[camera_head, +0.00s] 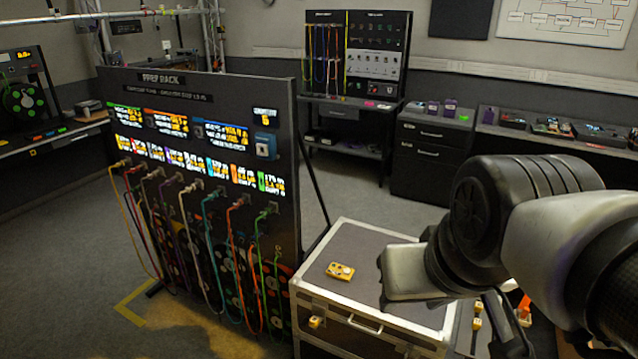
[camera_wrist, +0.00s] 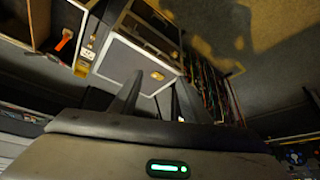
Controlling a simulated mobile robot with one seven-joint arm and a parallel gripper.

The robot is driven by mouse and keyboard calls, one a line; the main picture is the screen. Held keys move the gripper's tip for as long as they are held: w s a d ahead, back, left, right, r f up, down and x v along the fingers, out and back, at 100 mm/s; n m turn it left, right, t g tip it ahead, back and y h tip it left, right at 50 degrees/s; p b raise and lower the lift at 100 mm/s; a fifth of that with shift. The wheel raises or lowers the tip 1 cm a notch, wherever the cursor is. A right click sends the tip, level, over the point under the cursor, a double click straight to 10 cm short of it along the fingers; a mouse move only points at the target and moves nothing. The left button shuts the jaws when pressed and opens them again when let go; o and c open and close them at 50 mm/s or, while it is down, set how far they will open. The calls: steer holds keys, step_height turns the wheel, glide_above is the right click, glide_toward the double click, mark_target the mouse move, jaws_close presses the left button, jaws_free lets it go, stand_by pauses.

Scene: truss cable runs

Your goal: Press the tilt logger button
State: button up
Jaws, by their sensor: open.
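A small yellow box with pale round parts on its face (camera_head: 340,271) lies on the grey top of a flight case (camera_head: 386,240). It looks like the tilt logger, but I cannot read a label. In the wrist view the same yellow box (camera_wrist: 157,75) shows small, beyond the fingertips and apart from them. My gripper (camera_wrist: 160,82) is open, with two dark fingers and nothing between them. In the head view my arm reaches in from the right, over the right side of the case; the fingers are mostly hidden there.
A tall prep rack panel (camera_head: 200,105) with several hanging coloured cables stands left of the case. Behind are a drawer cabinet (camera_head: 431,160) and a tool board (camera_head: 375,55). An orange-handled item (camera_wrist: 63,40) lies in an open space beside the case. Most of the case top is bare.

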steer(key=shift+w+a, duration=0.1)
steer(key=shift+w, duration=0.2)
jaws_close()
stand_by(1.4)
